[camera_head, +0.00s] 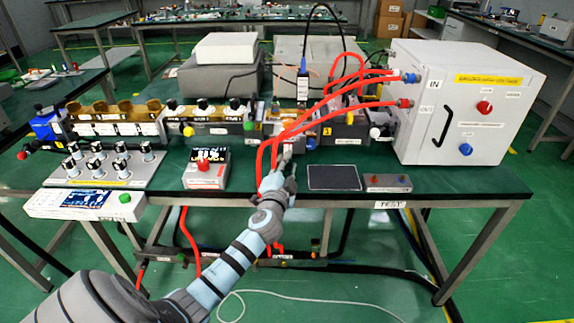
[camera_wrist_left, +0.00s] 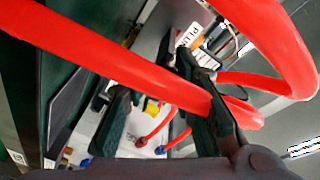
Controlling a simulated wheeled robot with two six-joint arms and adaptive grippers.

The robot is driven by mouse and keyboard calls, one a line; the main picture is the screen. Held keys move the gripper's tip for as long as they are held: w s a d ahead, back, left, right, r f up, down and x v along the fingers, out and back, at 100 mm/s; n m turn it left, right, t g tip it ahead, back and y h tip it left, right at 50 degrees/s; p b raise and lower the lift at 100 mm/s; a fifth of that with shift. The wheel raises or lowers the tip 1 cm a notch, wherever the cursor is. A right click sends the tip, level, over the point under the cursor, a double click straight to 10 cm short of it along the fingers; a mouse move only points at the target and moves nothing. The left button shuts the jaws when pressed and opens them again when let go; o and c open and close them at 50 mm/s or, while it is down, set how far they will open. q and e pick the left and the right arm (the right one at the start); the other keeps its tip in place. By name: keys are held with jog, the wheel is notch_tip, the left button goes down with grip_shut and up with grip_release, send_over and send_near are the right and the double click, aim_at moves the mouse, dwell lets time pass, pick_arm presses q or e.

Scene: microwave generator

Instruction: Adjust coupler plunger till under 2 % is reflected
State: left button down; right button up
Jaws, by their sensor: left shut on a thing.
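My left gripper (camera_head: 287,156) reaches over the bench's front edge to the middle of the microwave line, among the red hoses. It is shut on what seems to be the coupler plunger, beside a white label starting "PLU" (camera_wrist_left: 193,36) in the left wrist view. The gripped part is mostly hidden by the fingers and a red hose (camera_wrist_left: 120,72). The left gripper's dark fingers also show in the left wrist view (camera_wrist_left: 160,105). A front console (camera_head: 85,203) has a blue screen whose reading is too small to tell. My right gripper is not in view.
A white cabinet (camera_head: 463,100) stands at the right, with red hoses (camera_head: 345,98) running into it. A red-button box (camera_head: 207,168), a dark pad (camera_head: 333,177) and a small grey box (camera_head: 388,183) lie along the bench front. Several valves stand on a plate (camera_head: 105,168) at the left.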

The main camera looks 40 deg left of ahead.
pick_arm(q)
jog(key=shift+b+x, duration=0.45)
jog(key=shift+x, duration=0.35)
jog(key=c, duration=1.3)
grip_release()
jog(key=shift+s+a, duration=0.1)
jog(key=v, duration=1.2)
